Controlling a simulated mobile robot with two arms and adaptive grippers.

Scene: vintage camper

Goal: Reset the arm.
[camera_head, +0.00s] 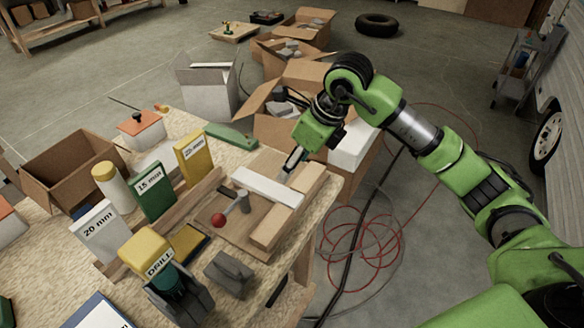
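My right arm comes in from the right, green with dark and grey joints, and reaches over the workbench (245,145). My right gripper (292,160) points down and left at the bench's right part, by the far edge of a white strip (267,187). Its fingers are small and partly hidden, so I cannot tell whether they are open or shut or whether they touch the strip. The strip lies across a wooden fixture (289,212) with a raised side rail. My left gripper is not in view.
A red-knobbed clamp lever (219,220), a grey block (229,274), a yellow DRILL-labelled item (147,252) and size-labelled blocks (153,192) crowd the bench. Open cardboard boxes (285,105) stand beyond it. Red cable (352,245) lies coiled on the floor at right.

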